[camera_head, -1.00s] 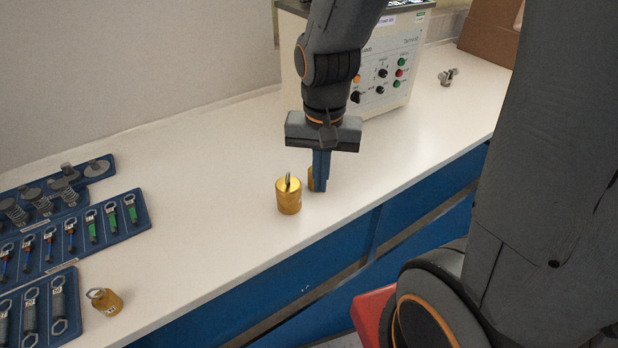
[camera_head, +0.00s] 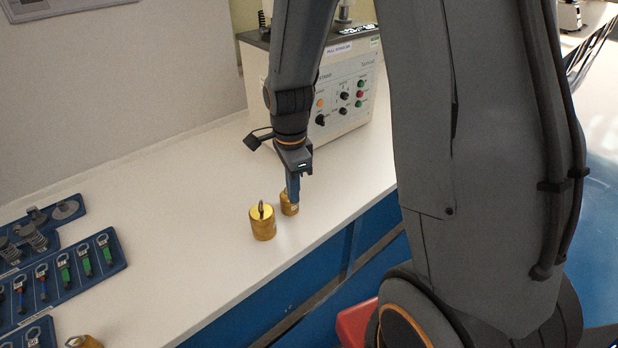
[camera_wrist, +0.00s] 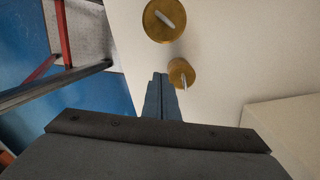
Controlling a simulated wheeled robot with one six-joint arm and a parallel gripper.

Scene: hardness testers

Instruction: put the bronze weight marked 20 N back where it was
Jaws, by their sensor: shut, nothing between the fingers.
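Two bronze weights with ring tops stand upright side by side on the white bench. The larger one (camera_head: 263,224) is on the left in the head view and at the top of the wrist view (camera_wrist: 158,28). The smaller one (camera_head: 287,209) is just right of it and shows in the wrist view (camera_wrist: 176,75). I cannot read 20 N on either. My gripper (camera_head: 293,198) points down with its fingers shut and empty, right beside the smaller weight. In the wrist view its fingertips (camera_wrist: 159,78) are close to that weight; I cannot tell if they touch.
A third bronze weight (camera_head: 84,342) is cut off at the bottom left. Blue trays (camera_head: 105,262) of hooks and springs lie at the left. A grey tester with buttons (camera_head: 340,95) stands behind my gripper. The bench's front edge is close by; its middle left is clear.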

